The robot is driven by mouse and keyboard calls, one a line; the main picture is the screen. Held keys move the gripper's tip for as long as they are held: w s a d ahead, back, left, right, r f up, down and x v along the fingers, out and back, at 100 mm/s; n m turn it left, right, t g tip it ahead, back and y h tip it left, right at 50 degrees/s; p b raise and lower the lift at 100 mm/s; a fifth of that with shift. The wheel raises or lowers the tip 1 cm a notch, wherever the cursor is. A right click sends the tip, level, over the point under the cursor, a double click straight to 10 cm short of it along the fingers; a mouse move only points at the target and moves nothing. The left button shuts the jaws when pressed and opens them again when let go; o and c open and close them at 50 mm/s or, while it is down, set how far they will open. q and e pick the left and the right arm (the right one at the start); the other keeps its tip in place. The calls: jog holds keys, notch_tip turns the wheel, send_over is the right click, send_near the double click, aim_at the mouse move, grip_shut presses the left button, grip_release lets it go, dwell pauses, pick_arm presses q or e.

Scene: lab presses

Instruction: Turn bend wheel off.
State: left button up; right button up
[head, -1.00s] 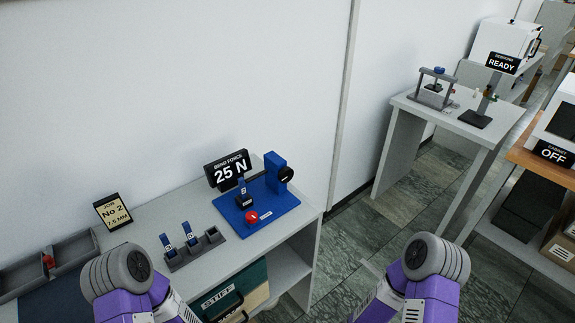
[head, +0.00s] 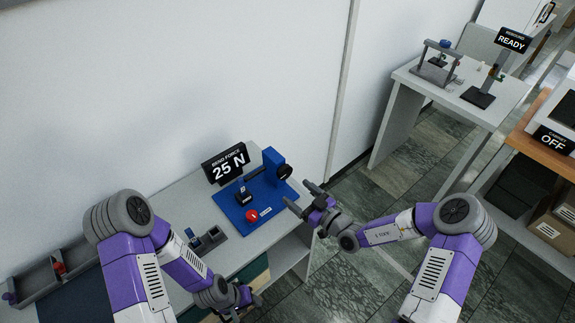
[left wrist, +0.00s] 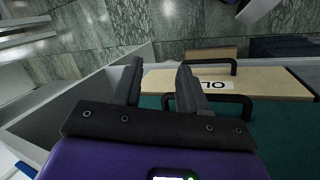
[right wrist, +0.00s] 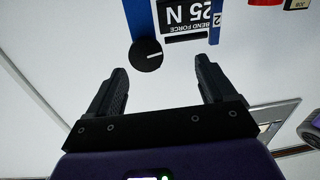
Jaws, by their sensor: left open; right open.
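The bend wheel is a round black knob (head: 285,171) on the side of a blue post (head: 271,160) on a blue base plate (head: 230,211). In the right wrist view the knob (right wrist: 147,55) has a white mark on its face and lies ahead of the fingertips, left of centre between them. The force display (head: 226,163) reads 25 N. My right gripper (head: 298,194) is open and empty, just off the bench's right edge, below and right of the knob, not touching it. My left gripper (head: 251,297) is open and empty, low by the bench front, above drawers.
A red button (head: 252,215) sits on the base plate. A grey holder (head: 208,240) with a blue-topped piece stands at the bench front. A grey tray (head: 45,275) lies at left. A second table (head: 460,98) stands far right. Floor is clear right of the bench.

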aim_at(287, 174)
jog(key=shift+m+t+h, duration=0.4)
jog(key=shift+m+t, duration=0.1)
jog(key=shift+m, duration=0.4)
jog(key=x, duration=0.2)
jog(key=d+x, duration=0.1)
jog(key=x, duration=0.2)
jog(key=w+x, duration=0.1)
jog(key=x, duration=0.2)
jog(key=shift+d+r+b, duration=0.25)
jog(key=shift+r+b, duration=0.15)
jog(key=shift+c, duration=0.3)
jog(key=c, duration=1)
